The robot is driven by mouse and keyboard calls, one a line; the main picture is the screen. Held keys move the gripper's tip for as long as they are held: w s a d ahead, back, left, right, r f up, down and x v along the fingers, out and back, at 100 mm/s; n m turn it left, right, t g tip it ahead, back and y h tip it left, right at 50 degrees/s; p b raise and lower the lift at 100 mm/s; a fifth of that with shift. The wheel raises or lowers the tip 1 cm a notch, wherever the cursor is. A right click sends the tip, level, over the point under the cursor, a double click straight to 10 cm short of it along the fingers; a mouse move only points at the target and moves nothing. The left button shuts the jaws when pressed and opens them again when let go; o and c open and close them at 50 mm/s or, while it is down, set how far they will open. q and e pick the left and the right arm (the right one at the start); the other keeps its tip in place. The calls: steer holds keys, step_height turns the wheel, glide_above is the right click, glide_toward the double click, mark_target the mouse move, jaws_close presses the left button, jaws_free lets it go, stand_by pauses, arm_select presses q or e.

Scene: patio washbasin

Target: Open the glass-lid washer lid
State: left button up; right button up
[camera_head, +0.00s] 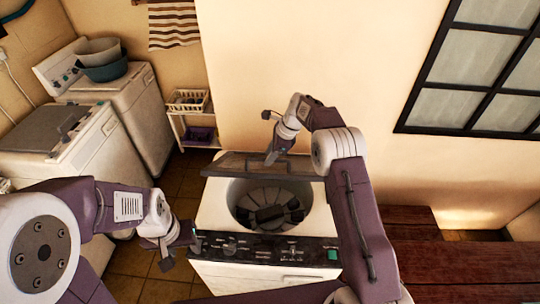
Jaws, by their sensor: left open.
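The glass-lid washer (213,215) stands in the middle, white with a dark control panel along its front. Its lid (230,165) is raised at the back and seen at a low angle, with the round drum (262,207) uncovered below it. My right gripper (269,137) is at the lid's upper edge, its fingers apart. One finger points down by the lid; I cannot tell whether it touches. My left gripper (171,249) is open and empty, low beside the washer's front left corner.
Two other white machines stand at the left, the nearer with a dark lid (45,130) and the farther bearing basins (103,68). A small shelf with a basket (188,101) is behind. A dark red wooden bench (455,262) is at the right. Tiled floor lies left of the washer.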

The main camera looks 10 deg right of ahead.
steer(key=shift+s+r, duration=0.15)
steer(key=shift+s, duration=0.15)
steer(key=shift+d+r+b, duration=0.1)
steer(key=shift+r+b, duration=0.05)
steer(key=shift+b, duration=0.15)
steer(key=b+v, duration=0.2)
steer(key=shift+w+d+r, duration=0.1)
steer(key=shift+d+r, duration=0.15)
steer(key=shift+r, duration=0.15)
steer(key=b+v, duration=0.1)
steer(key=v, duration=0.4)
steer(key=shift+s+r, duration=0.35)
steer(key=shift+r, duration=0.05)
steer(key=shift+w, duration=0.1)
steer(key=shift+c, duration=0.4)
